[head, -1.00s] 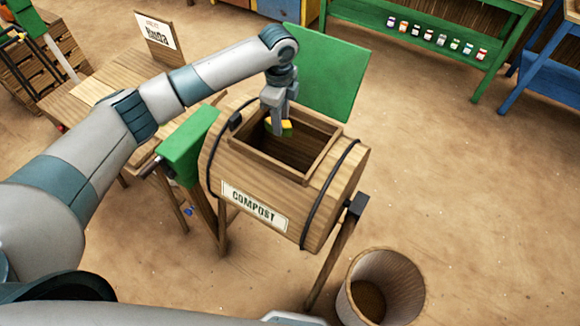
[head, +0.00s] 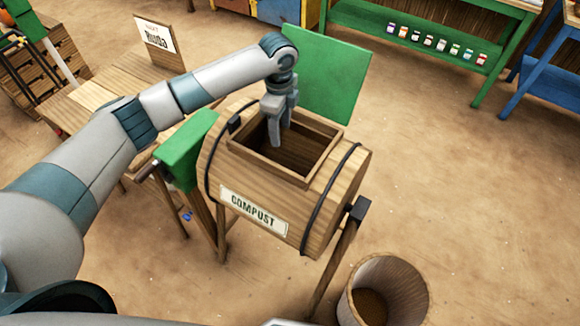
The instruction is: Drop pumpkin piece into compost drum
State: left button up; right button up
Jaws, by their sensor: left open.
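The compost drum (head: 215,168) is a wooden barrel on legs with a white COMPOST label. Its green lid (head: 322,75) stands open behind a square framed opening. My left gripper (head: 279,138) points down into the left part of that opening, with its fingers open and empty. The pumpkin piece is not visible; the dark inside of the drum hides whatever lies at the bottom. My right gripper is out of view.
A round bin (head: 405,285) stands on the floor in front, right of the drum's leg. A wooden table (head: 80,92) with a sign is at the left. A green shelf (head: 420,50) with small jars is at the back. The floor at right is clear.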

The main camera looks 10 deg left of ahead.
pick_arm(q)
jog(key=shift+r, duration=0.1)
notch_tip(320, 180, up, 17)
jog(key=b, duration=0.5)
jog(key=shift+r, duration=0.1)
dwell(1.0)
